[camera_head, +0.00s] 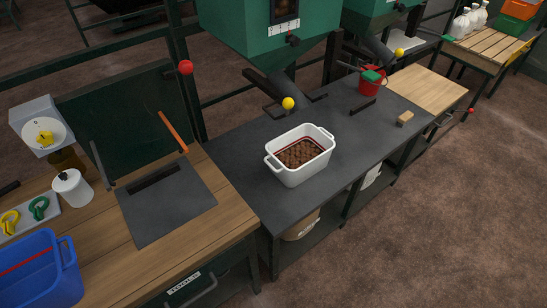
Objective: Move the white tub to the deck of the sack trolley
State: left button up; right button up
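The white tub (303,174) stands upright on the dark grey bench top (236,168), in the middle of the head view. It has a handle at each end and a red line around its inside. Brown lumps (300,153) partly fill it. It sits just in front of a hopper spout with a yellow ball knob (288,103). I cannot make out a sack trolley for certain in this view. Neither of my grippers is in view, and nothing is touching the tub.
Green hoppers (236,25) hang over the bench's back. A red bucket (372,85) and a small wooden block (405,118) are to the right. A wooden bench with a blue crate (40,275) is at left. A slatted table (487,48) stands far right; floor before it is clear.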

aim_at(424, 85)
jog(key=i+l+u, duration=0.15)
jog(key=u, duration=0.15)
jog(key=l+u, duration=0.3)
jog(key=i+l+u, duration=0.1)
jog(key=l+u, duration=0.25)
